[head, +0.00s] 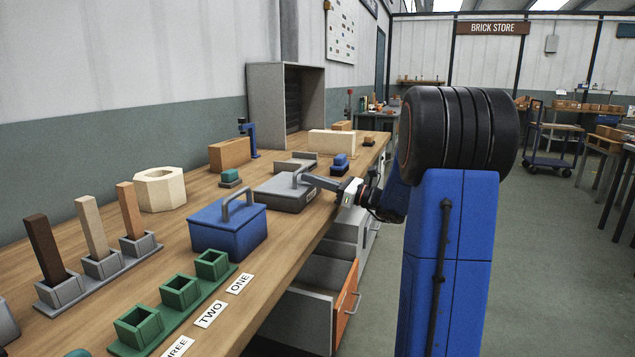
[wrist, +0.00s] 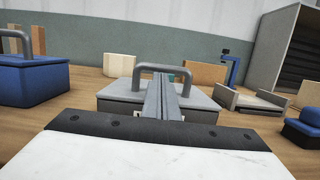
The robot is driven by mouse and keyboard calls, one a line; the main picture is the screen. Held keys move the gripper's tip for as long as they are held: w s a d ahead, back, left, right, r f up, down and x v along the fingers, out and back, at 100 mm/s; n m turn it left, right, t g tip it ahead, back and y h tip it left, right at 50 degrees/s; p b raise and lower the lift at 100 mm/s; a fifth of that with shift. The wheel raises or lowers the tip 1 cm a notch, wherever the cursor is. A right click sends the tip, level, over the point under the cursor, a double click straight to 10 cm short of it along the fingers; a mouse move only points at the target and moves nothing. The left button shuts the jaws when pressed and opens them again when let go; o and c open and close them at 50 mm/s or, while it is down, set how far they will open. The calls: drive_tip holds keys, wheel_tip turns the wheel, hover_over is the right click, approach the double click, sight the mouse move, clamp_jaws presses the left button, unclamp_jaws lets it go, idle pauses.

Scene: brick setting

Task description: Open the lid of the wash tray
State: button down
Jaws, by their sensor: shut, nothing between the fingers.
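A grey lidded tray (head: 284,196) with an arched grey handle (head: 297,174) stands on the bench; the small label on its front is too small to read. Its lid (wrist: 112,93) looks shut in the wrist view. A blue lidded box (head: 228,236) with a similar handle stands nearer, to its left. I cannot tell by label which is the wash tray. My gripper (head: 309,179) reaches in from the right, its fingers shut and empty at the grey handle. In the wrist view the fingertips (wrist: 166,80) overlap the handle (wrist: 150,69); contact is unclear.
A blue clamp stand (head: 248,140), a small blue block piece (head: 340,163) and a grey open-fronted cabinet (head: 263,105) stand beyond. Green square sockets (head: 180,290) line the near bench. An orange-fronted drawer (head: 346,300) juts out below the bench edge.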

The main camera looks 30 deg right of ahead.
drive_tip(key=shift+r, duration=0.15)
drive_tip(key=shift+w+a+r+g+h, duration=0.15)
drive_tip(key=shift+r+g+h, duration=0.15)
drive_tip(key=shift+r, duration=0.25)
drive_tip(key=shift+w+r+g+h, duration=0.1)
drive_tip(key=shift+r+g+h, duration=0.1)
drive_tip(key=shift+r+g, duration=0.3)
drive_tip(key=w+a+r+g+h, duration=0.3)
drive_tip(key=w+r+g+h, duration=0.15)
drive_tip(key=r, duration=0.35)
drive_tip(key=w+a+r+g+h, duration=0.2)
drive_tip(key=w+a+g+h, duration=0.2)
drive_tip(key=w+a+g, duration=0.2)
drive_tip(key=shift+w+a+r, duration=0.3)
drive_tip(key=shift+w+a, duration=1.1)
drive_tip(key=shift+w, duration=0.85)
